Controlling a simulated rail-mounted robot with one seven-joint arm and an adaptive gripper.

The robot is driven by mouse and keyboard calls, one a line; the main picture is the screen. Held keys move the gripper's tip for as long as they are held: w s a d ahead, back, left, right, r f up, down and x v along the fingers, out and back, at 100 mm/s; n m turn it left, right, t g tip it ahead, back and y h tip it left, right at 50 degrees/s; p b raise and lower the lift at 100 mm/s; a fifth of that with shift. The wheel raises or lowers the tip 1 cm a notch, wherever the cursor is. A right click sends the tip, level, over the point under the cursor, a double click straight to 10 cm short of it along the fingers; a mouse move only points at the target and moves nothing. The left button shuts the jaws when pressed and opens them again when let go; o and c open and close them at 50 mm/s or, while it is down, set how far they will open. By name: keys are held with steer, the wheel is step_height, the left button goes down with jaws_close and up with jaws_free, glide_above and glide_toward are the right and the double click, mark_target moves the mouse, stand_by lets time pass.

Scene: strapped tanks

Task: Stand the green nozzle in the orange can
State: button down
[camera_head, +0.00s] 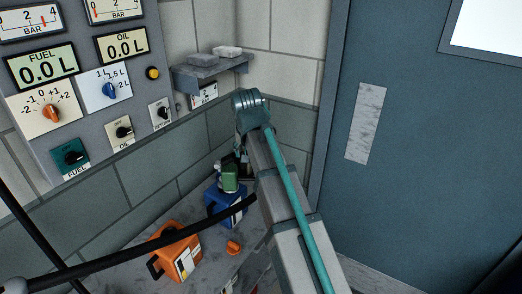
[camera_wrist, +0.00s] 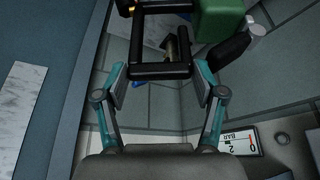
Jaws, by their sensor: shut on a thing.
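The green nozzle (camera_head: 230,178) shows in the head view just above the blue can, beside my arm. I cannot tell whether its spout is inside that can. In the wrist view its green body (camera_wrist: 218,20) is at the top right, joined to a black handle frame (camera_wrist: 160,71). My gripper (camera_wrist: 161,78) is shut on this black frame, with a teal finger on each side. In the head view the gripper is mostly hidden behind my arm. The orange can (camera_head: 176,256) stands on the bench, front left of the blue can. Its opening is not clear.
The blue can (camera_head: 222,206) stands close to the wall. An orange cap (camera_head: 233,247) lies on the grey bench (camera_head: 216,262). A gauge panel (camera_head: 92,100) and a small shelf (camera_head: 208,72) are on the walls.

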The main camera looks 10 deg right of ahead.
mark_target(221, 163)
steer(key=a, duration=0.3)
steer(key=a+n+p, duration=0.1)
steer(key=a, duration=0.2)
steer(key=a+r+n+y, duration=0.1)
steer(key=a, duration=0.2)
steer(key=shift+w+a+p, duration=0.2)
steer(key=shift+w+p, duration=0.2)
steer(key=s+a+r+n+g+y+p, duration=0.1)
steer(key=s+a+n+g, duration=0.2)
steer(key=a+n, duration=0.9)
steer(key=s+a+r+n+g+y+p, duration=0.2)
steer(key=a+n+g, duration=0.3)
steer(key=a+n, duration=0.7)
steer(key=s+n, duration=0.1)
steer(key=n, duration=0.3)
steer(key=shift+s+a+r, duration=0.2)
steer(key=shift+s+r, duration=0.1)
steer(key=shift+s, duration=0.1)
steer(key=shift+f+b, duration=1.05)
steer(key=shift+f, duration=1.85)
steer(key=shift+f+b, duration=0.6)
steer(key=shift+f, duration=0.75)
jaws_free()
